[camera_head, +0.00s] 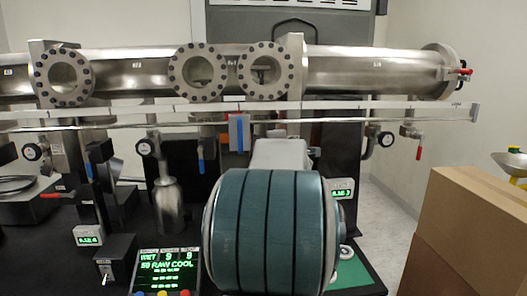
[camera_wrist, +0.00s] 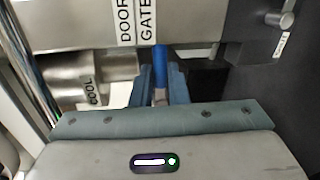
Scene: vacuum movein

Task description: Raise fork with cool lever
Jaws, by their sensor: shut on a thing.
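In the wrist view my gripper (camera_wrist: 161,90) is shut on a blue lever (camera_wrist: 160,58), with a blue-grey finger on each side of it. A metal cylinder marked COOL (camera_wrist: 92,93) is left of the fingers. DOOR and GATE labels (camera_wrist: 136,20) are on the bar above. In the head view my gripper (camera_head: 239,133) is small, below the long steel chamber (camera_head: 345,75), and my teal arm link hides much below it. Another blue lever (camera_head: 201,162) hangs to its left. I cannot make out the fork for certain; dark shapes show behind the round windows (camera_head: 203,72).
A screen (camera_head: 166,270) reads WET and RAW COOL in green. A metal bottle (camera_head: 170,205) and a switch box (camera_head: 115,262) stand at the left. A red-handled valve (camera_head: 415,140) hangs at the right. A cardboard box (camera_head: 470,225) stands at the right front.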

